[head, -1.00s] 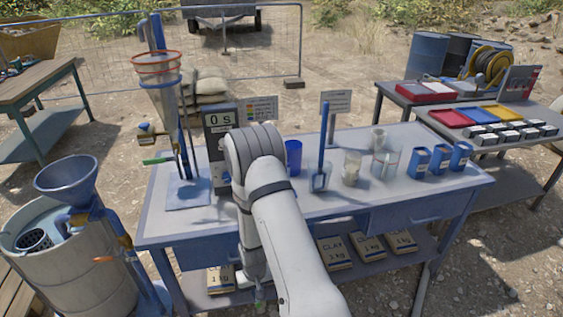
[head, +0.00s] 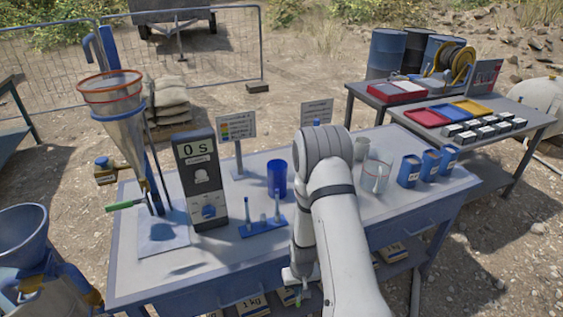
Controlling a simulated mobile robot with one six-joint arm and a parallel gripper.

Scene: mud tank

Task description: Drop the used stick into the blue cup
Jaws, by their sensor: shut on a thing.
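The blue cup (head: 276,178) stands upright on the blue-grey bench, right of the timer and behind the small blue rack. My gripper (head: 298,290) hangs low at the bench's front edge, mostly hidden under my arm. It is shut on a thin piece, taken to be the used stick (head: 298,298), of which only a small greenish bit shows. The gripper is well in front of the cup and apart from it.
A blue rack (head: 262,229) with upright pegs stands before the cup. The timer (head: 200,180) and tall funnel stand (head: 120,120) are left. A glass beaker (head: 377,174) and several blue tins (head: 409,171) are right. Signs stand behind.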

